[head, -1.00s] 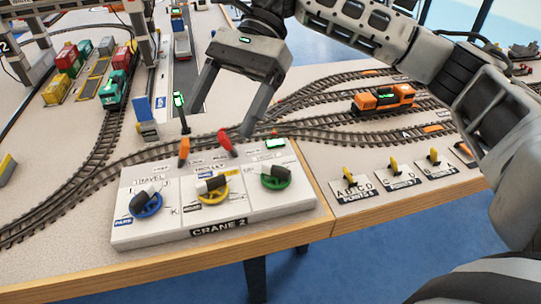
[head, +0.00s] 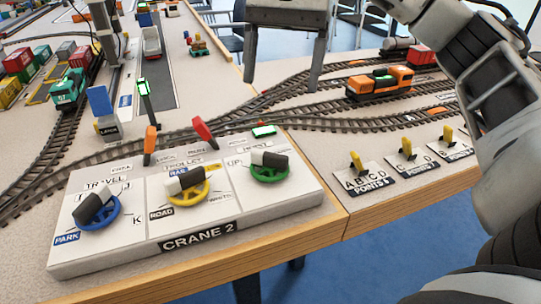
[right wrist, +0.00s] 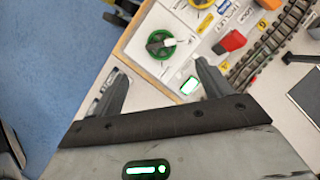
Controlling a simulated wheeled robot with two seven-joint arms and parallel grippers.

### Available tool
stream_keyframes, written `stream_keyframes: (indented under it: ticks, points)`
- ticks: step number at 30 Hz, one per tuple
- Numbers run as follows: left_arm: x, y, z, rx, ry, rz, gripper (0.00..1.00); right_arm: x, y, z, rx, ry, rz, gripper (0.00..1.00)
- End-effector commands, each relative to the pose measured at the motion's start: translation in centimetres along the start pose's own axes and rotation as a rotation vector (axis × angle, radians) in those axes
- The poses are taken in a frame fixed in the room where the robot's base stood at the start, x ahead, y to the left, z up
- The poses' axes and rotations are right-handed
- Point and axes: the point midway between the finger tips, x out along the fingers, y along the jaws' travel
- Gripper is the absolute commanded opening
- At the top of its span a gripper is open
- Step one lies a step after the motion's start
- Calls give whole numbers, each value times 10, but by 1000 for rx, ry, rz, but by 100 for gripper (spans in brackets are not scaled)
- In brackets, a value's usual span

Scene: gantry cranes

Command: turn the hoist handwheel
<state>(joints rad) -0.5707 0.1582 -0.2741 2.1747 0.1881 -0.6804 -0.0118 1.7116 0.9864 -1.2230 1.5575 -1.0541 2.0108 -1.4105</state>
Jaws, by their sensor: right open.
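The green handwheel (head: 270,171) with a black and white grip bar is at the right end of the white CRANE 2 panel (head: 140,247). In the right wrist view, the wheel is beyond the fingertips (right wrist: 160,75). My left gripper is out of view.
A red lever (head: 205,132) and an orange lever (head: 150,145) stand at the panel's back edge. Tracks with an orange locomotive (head: 379,84) run behind. Yellow points levers (head: 357,163) are to the right. A signal post (head: 147,101) stands behind the panel.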

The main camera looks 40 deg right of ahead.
Motion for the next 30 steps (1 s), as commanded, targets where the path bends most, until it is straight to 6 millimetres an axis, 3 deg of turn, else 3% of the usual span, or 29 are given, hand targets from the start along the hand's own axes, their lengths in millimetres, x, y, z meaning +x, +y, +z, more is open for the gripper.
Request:
stream_keyframes:
  ticks: [1,2,6,15,21,30]
  points:
    - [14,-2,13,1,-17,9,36,18,0,-3,-2,-1,2,78]
    - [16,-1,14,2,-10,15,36,24,0,-3,-2,-1,2,78]
    - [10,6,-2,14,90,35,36,52,0,-2,1,1,1,78]
    - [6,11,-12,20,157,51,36,102,0,-1,1,1,-1,78]
    - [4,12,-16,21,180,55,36,115,0,0,1,0,-2,78]
    - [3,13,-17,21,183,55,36,116,0,0,1,0,-2,75]
